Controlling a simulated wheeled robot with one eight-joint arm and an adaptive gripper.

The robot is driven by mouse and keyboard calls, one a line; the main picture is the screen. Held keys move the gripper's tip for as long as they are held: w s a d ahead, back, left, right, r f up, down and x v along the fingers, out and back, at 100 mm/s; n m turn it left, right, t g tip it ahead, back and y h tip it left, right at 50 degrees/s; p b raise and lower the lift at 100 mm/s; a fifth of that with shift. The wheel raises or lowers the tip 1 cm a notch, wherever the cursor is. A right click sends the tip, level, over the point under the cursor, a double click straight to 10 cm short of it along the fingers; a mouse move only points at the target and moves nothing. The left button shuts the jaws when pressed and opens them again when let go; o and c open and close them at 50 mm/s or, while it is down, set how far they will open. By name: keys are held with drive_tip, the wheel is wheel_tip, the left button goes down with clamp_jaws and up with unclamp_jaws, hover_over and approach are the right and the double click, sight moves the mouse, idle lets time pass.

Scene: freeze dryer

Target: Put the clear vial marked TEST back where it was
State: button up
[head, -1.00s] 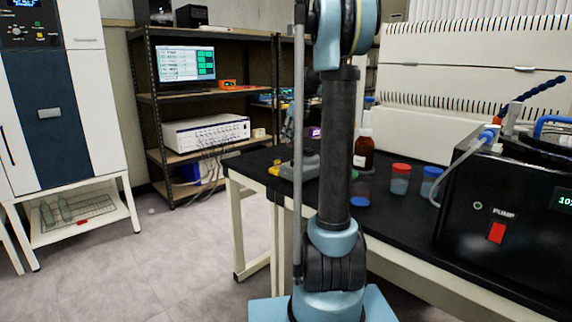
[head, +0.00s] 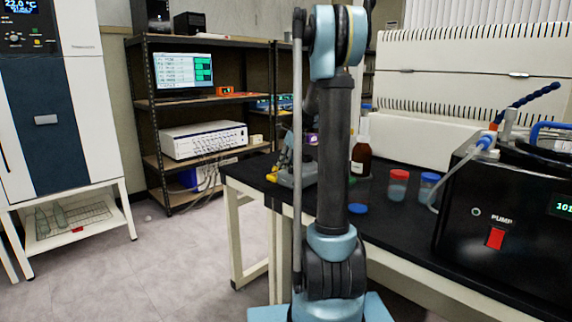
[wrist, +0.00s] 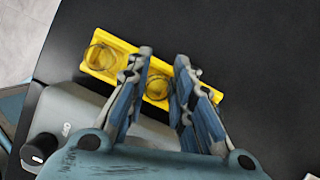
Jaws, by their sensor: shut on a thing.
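A yellow rack (wrist: 125,48) lies on the black bench in the wrist view. A clear round vial (wrist: 101,58) sits in its left part, seen from above. Another clear vial (wrist: 157,88) shows at the rack between the fingers of my gripper (wrist: 164,58). My gripper is shut on this vial, with a finger on either side. I cannot read a TEST mark on either vial, nor tell how deep the held one sits in the rack.
A grey device with a knob (wrist: 85,115) stands against the rack. On the bench (head: 380,228) are a brown bottle (head: 361,158), a red-lidded jar (head: 398,187), a blue-lidded jar (head: 428,186), a blue disc (head: 358,208) and a black pump (head: 500,215). Bench beyond the rack is bare.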

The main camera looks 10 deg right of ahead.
drive_tip(key=o, duration=1)
